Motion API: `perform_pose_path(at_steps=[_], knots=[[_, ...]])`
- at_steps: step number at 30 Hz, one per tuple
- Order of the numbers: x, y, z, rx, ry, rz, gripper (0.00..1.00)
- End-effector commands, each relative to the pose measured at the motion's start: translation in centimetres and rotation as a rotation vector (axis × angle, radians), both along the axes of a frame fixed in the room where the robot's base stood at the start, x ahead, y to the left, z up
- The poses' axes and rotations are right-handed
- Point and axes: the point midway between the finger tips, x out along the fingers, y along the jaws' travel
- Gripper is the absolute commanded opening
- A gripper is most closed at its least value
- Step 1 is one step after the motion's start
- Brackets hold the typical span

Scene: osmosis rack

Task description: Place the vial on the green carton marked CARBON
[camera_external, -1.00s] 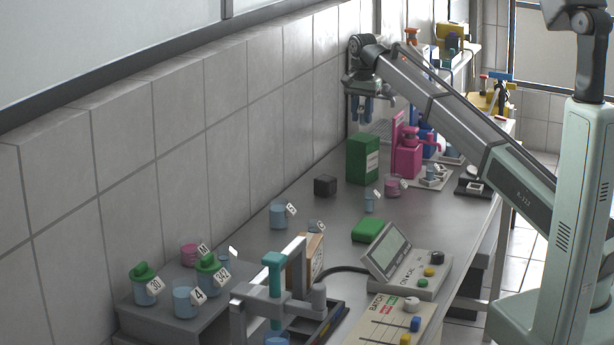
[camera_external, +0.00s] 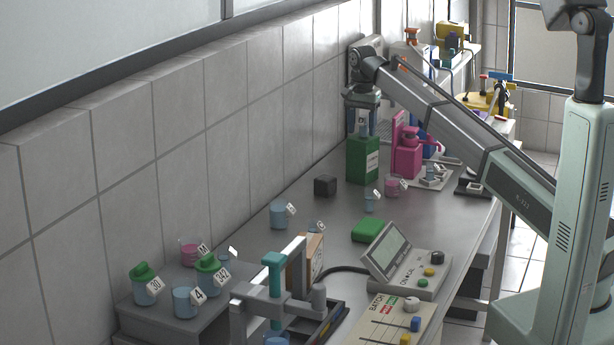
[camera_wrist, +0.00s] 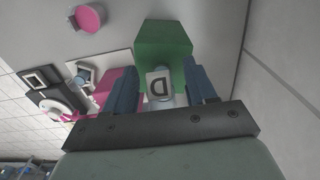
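The green carton (camera_external: 361,162) stands at the back of the bench near the wall; a pale label on its side is too small to read. A small light-blue vial (camera_external: 364,128) is at the carton's top. In the wrist view the vial (camera_wrist: 180,99) carries a white tag marked D, with the green carton (camera_wrist: 163,40) behind it. My gripper (camera_external: 363,130) is low over the carton. In the wrist view its two dark blue fingers (camera_wrist: 164,88) stand apart on either side of the vial, with gaps showing. The vial's bottom contact is hard to see.
A pink dispenser (camera_external: 407,160) stands just right of the carton. A dark cube (camera_external: 325,186), a small tagged vial (camera_external: 370,201) and a pink jar (camera_external: 392,187) are in front. The tiled wall is close on the left.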

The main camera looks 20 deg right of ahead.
Motion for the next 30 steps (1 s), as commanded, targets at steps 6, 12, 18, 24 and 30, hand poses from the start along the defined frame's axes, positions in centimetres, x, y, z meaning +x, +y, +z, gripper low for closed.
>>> perform_pose_path(at_steps=[6, 12, 18, 24, 30], knots=[[0.0, 0.0, 0.0, 0.000, 0.000, 0.000, 0.57], [0.1, 0.0, 1.2, 0.000, -0.001, 0.000, 0.57], [0.2, 0.0, 4.6, 0.001, -0.002, 0.000, 0.57], [0.2, 0.0, 8.3, 0.001, -0.002, 0.000, 0.57], [0.1, 0.0, 11.0, 0.000, -0.001, 0.000, 0.57]])
